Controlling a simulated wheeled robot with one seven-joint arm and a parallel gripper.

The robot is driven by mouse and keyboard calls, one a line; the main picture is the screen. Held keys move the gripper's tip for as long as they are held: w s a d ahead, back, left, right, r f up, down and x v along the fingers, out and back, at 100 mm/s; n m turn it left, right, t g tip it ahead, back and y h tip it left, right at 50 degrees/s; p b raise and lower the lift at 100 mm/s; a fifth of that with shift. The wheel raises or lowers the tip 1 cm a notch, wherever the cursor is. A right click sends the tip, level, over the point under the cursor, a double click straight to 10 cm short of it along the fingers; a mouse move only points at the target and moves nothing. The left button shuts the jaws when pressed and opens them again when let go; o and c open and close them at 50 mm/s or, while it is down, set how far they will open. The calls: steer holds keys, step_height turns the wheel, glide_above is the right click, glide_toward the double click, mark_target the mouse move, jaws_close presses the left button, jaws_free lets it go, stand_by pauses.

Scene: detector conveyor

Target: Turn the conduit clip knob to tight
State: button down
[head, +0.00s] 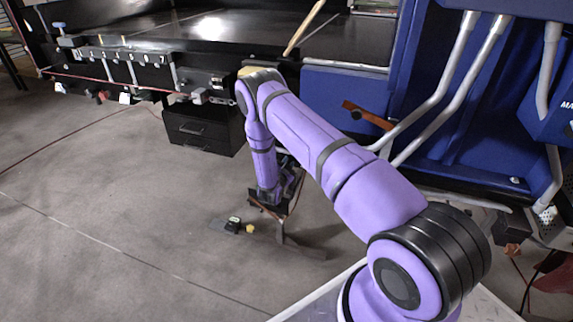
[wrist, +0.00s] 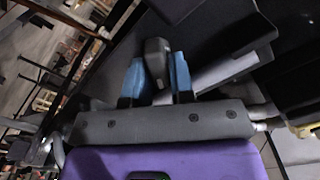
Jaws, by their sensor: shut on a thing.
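In the wrist view my gripper (wrist: 156,72) has its two blue fingertips closed on either side of a dark grey, knob-like piece (wrist: 157,50). The piece stands up between the fingers, its rounded end showing. I take it for the conduit clip knob, but no tight or loose marking can be read. In the head view my forearm hangs down at the centre. My gripper's fingers and the knob cannot be made out there among dark parts low over the floor.
A dark flat strip (head: 300,248) lies below my wrist, with a small black block (head: 233,225) and a yellow ball (head: 250,229). A blue machine with grey conduits (head: 452,75) and an orange-brown lever (head: 366,114) stands right. The floor at left is open.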

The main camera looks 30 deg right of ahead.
steer(key=m, duration=0.5)
steer(key=shift+s+f+m, duration=0.15)
steer(key=shift+f+m, duration=0.1)
steer(key=shift+m, duration=0.05)
steer(key=m, duration=0.5)
steer(key=shift+f, duration=0.25)
steer(key=shift+m, duration=0.3)
steer(key=c, duration=1.1)
jaws_free()
steer(key=v, duration=1)
steer(key=shift+s+a, duration=0.25)
steer(key=shift+s, duration=0.05)
steer(key=shift+r, duration=0.1)
